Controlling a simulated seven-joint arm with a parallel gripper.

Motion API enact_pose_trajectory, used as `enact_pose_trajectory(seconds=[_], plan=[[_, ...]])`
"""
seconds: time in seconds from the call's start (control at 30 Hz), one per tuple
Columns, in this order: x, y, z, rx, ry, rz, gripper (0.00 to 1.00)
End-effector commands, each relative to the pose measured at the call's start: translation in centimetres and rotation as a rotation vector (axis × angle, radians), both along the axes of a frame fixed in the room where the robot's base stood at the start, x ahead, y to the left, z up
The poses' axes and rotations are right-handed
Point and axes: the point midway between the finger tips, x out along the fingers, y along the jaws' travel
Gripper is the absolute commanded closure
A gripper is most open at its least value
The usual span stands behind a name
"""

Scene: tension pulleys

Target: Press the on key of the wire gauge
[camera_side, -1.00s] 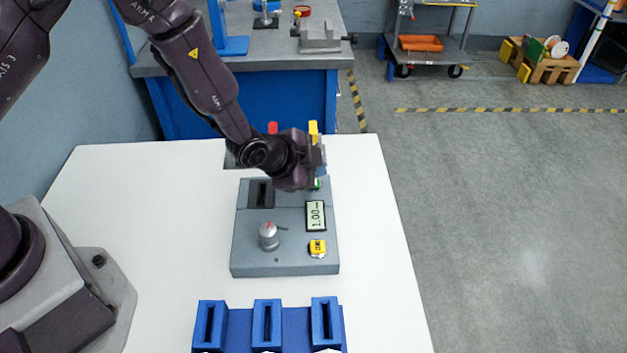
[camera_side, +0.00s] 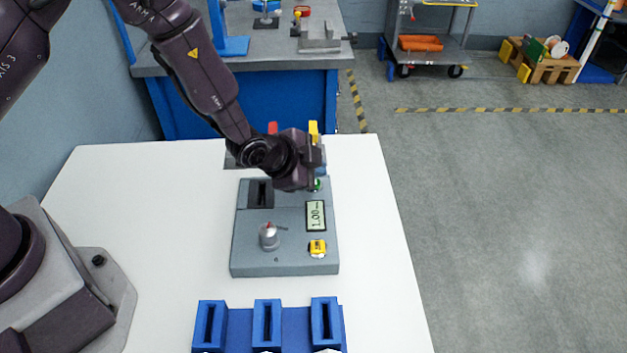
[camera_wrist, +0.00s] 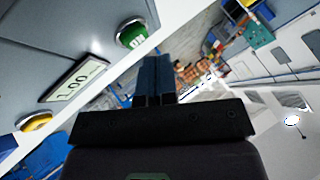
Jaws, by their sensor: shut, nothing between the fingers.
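The wire gauge (camera_side: 285,262) is a grey box on the white table, with a display (camera_side: 316,215) reading 1.00. Its green on key (camera_side: 317,185) shows only partly beside my gripper in the side view. In the wrist view the green key (camera_wrist: 132,36) is in plain sight, marked ON, up and left of my fingers. My gripper (camera_side: 320,171) is over the far right end of the gauge. In the wrist view the blue fingers of my gripper (camera_wrist: 153,78) are together and empty, apart from the key in the picture. Its height above the key is hard to tell.
A yellow key (camera_side: 317,248) and a silver knob (camera_side: 268,238) sit on the gauge's near half, with a dark slot (camera_side: 260,194) at its far left. A blue slotted holder (camera_side: 240,325) stands in front. Red and yellow pieces (camera_side: 313,130) stand behind the gauge.

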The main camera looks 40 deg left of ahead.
Motion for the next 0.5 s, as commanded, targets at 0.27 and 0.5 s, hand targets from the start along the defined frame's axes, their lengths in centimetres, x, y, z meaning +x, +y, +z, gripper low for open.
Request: enact_pose_trajectory(seconds=[0.27,0.5], plan=[[0.00,0.00,0.00,0.000,0.000,0.000,1.00],[-0.02,0.00,-0.48,0.001,0.001,-0.001,1.00]])
